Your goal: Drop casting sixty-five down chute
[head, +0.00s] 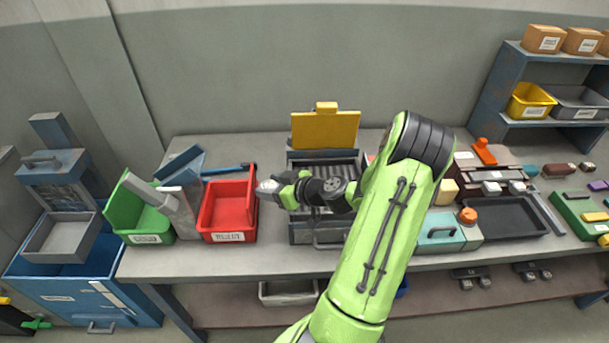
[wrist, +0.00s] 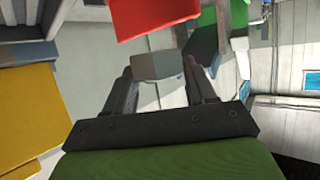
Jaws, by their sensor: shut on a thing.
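My gripper (head: 274,190) is over the bench, its tip near the right edge of the red bin in the head view. In the wrist view my gripper (wrist: 165,85) is shut on a small grey block, the casting (wrist: 157,66). A light grey bit of the casting (head: 267,189) shows at the gripper tip in the head view. Any number on it cannot be read. A grey sloped piece (head: 150,192), which may be the chute, leans over the green bin to the left, apart from the casting.
The red bin (head: 228,237) and green bin (head: 146,239) stand on the bench left of my gripper. A machine with a raised yellow lid (head: 325,130) stands behind my arm. A blue cabinet with a grey tray (head: 64,238) is at far left. Tools and trays crowd the right side.

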